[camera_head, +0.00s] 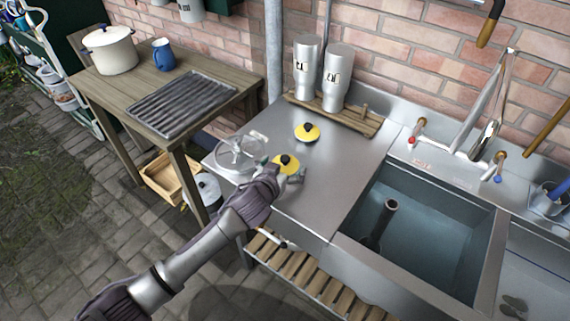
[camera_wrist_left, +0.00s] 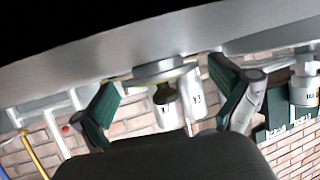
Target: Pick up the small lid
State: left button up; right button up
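Two small yellow lids with black knobs lie on the steel counter. The nearer lid (camera_head: 281,158) is at the tip of my left gripper (camera_head: 283,174); the farther lid (camera_head: 309,130) lies behind it, towards the wall. In the left wrist view, which is upside down, a lid (camera_wrist_left: 160,72) with a dark knob (camera_wrist_left: 178,88) shows between the spread fingers of my left gripper (camera_wrist_left: 168,108). The fingers stand apart, with a gap on each side of the knob. My right gripper is in neither view.
A large clear round lid (camera_head: 236,153) lies left of the nearer yellow lid. Two metal churns (camera_head: 338,78) stand on a wooden rack (camera_head: 366,119) at the wall. A deep sink (camera_head: 430,235) is on the right. A wooden table (camera_head: 172,72) holds a pot and a blue mug.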

pick_arm(q)
jog(key=c, duration=1)
jog(key=shift+r, duration=0.1)
notch_tip(320, 180, up, 4)
jog(key=s+d+r+b, duration=0.1)
jog(key=s+d+r, duration=0.2)
jog(key=d, duration=0.2)
jog(key=s+d+r+b, duration=0.1)
jog(key=s+d+r, duration=0.1)
jog(key=d+r, duration=0.3)
jog(key=n+y, duration=0.2)
jog(key=y, duration=0.1)
send_near(284, 160)
jog(key=a+r, duration=0.2)
jog(key=a, duration=0.2)
jog(key=s+a+r, duration=0.1)
jog(key=s+a, duration=0.1)
jog(key=a, duration=0.2)
jog(key=s+a+r+n+y, duration=0.1)
jog(key=s+a, duration=0.1)
jog(key=a, duration=0.3)
jog(key=s+a+r+n, duration=0.1)
jog(key=s+a, duration=0.2)
jog(key=a, duration=0.1)
jog(key=shift+a+r+t+y, duration=0.2)
jog(key=shift+a+t+y, duration=0.15)
jog(key=shift+t+y, duration=0.05)
